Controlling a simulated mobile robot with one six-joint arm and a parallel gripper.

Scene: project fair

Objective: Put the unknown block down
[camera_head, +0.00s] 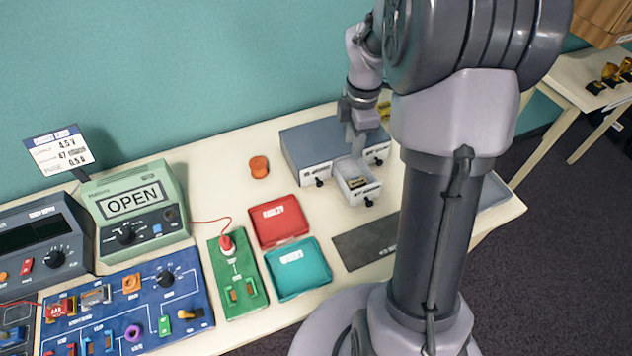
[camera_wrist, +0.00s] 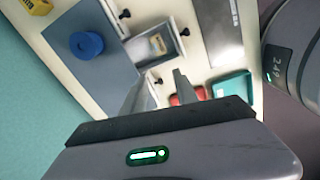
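My gripper (camera_wrist: 160,85) points down by the grey drawer cabinet (camera_head: 305,140). In the wrist view its two fingers stand apart and I see nothing held between them. One small drawer (camera_head: 350,197) of the cabinet is pulled out, and it also shows in the wrist view (camera_wrist: 177,57). A small yellow and dark piece (camera_head: 358,183) lies inside the drawer; it also shows in the wrist view (camera_wrist: 157,45). I cannot tell for sure whether this is the unknown block. In the head view my fingertips are hard to make out near the cabinet front.
A blue round piece (camera_wrist: 86,44) is on the cabinet top. A red tray (camera_head: 278,222), a teal tray (camera_head: 299,270) and a dark mat (camera_head: 365,243) lie in front. A green board (camera_head: 238,284), a blue board (camera_head: 150,310) and a meter reading OPEN (camera_head: 133,205) stand left. An orange cylinder (camera_head: 259,167) stands behind.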

